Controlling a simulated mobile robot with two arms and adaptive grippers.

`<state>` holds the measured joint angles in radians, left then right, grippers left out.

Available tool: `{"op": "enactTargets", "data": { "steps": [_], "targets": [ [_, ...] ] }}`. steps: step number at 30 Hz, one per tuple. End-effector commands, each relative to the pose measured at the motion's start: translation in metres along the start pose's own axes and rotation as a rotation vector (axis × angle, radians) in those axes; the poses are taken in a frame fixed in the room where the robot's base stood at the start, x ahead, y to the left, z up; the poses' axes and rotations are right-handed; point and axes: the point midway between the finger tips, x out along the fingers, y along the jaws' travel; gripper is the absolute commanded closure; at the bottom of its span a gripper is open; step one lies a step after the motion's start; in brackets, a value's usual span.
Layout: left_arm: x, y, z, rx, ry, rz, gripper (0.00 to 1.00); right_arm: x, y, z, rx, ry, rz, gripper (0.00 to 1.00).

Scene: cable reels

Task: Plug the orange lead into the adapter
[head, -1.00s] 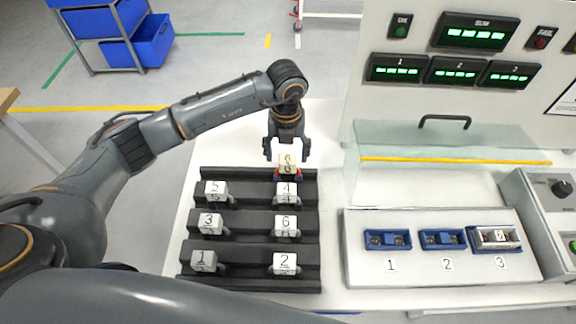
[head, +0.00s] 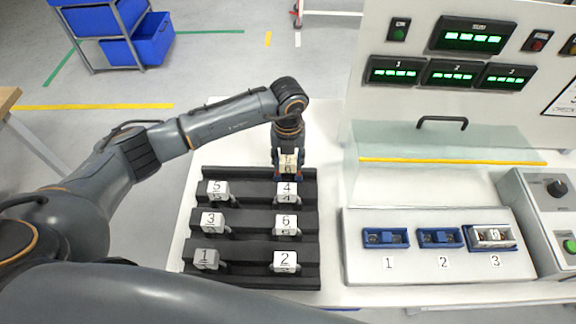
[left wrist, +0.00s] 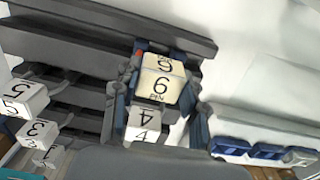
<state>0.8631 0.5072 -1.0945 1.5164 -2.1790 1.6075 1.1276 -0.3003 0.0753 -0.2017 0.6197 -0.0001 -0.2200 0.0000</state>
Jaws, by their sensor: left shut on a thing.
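My left gripper (head: 288,168) is at the back right of the black rack (head: 250,216). It is shut on a cream block (head: 288,160) marked 6, which sits at the rack's rear row. In the left wrist view the same cream block (left wrist: 158,88) reads "6 PIN" and lies between the two fingers, with a small red bit at its far left. No orange lead can be made out; any cable from the block is hidden. Three blue sockets, 1 (head: 386,238), 2 (head: 439,238) and 3 (head: 470,238), sit on a white panel. Socket 3 holds a white block (head: 494,236). My right gripper is not in view.
Several white numbered blocks stand in the rack, including 4 (head: 287,188) just in front of my gripper and 5 (head: 217,188) to the left. A clear guard with a yellow edge (head: 450,161) stands behind the sockets. The tabletop between rack and panel is clear.

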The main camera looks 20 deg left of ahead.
Motion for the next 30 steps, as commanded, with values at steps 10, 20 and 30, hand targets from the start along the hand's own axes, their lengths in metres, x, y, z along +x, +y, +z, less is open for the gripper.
{"op": "enactTargets", "data": {
  "steps": [10,20,30],
  "targets": [
    [-0.045,-0.001,0.002,0.001,-0.007,-0.003,0.93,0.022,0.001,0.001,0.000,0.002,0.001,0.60],
    [-0.099,0.000,0.001,0.000,-0.003,-0.001,0.93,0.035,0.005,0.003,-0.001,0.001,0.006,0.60],
    [-0.126,0.000,0.000,0.000,-0.001,-0.001,0.93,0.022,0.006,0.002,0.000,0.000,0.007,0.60]
  ]
}}
